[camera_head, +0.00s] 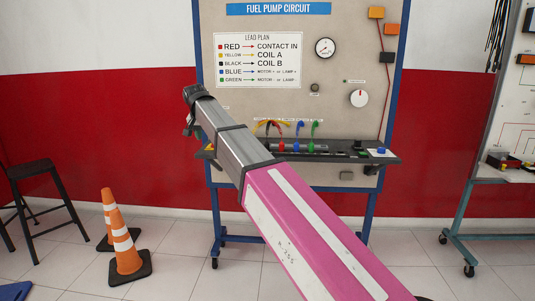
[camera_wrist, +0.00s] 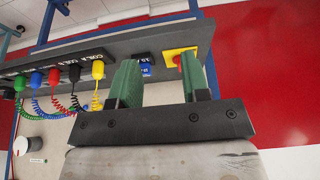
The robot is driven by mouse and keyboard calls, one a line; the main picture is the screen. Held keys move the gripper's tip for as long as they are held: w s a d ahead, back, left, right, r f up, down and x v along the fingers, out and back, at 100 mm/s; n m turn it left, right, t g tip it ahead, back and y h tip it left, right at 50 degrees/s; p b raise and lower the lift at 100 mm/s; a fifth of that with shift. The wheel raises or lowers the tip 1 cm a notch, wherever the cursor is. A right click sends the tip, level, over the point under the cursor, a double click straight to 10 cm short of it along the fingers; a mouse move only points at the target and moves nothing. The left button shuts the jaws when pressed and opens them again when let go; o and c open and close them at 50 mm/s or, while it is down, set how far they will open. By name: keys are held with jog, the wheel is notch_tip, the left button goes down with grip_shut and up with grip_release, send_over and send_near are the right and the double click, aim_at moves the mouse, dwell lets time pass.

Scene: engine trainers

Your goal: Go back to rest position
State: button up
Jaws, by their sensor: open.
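My gripper (camera_wrist: 157,72) is open and empty in the wrist view, its two green fingers apart. In the head view my pink and grey arm reaches forward, and my gripper (camera_head: 191,112) is near the left end of the trainer's shelf, partly hidden by the arm. The fuel pump circuit board (camera_head: 345,105) stands upright behind the shelf (camera_head: 388,157). In the wrist view a yellow plate with a red button (camera_wrist: 178,57) lies beyond the right finger, and a blue block (camera_wrist: 146,68) shows between the fingers.
Coloured plugs with coiled leads (camera_wrist: 55,77) line the shelf. Two orange cones (camera_head: 124,245) and a black stool (camera_head: 36,185) stand on the floor at left. Another trainer stand (camera_head: 490,172) is at right. Tiled floor between is clear.

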jog(key=s+d+f+g, duration=0.2)
jog(key=s+d+f, duration=0.1)
jog(key=d+f, duration=2.15)
jog(key=s+d+f+n+g, duration=0.1)
jog(key=s+d+f+g, duration=0.1)
jog(key=s+d+f, duration=1.6)
notch_tip(320, 180, down, 3)
jog(key=shift+d+r, duration=0.2)
jog(key=shift+d, duration=0.35)
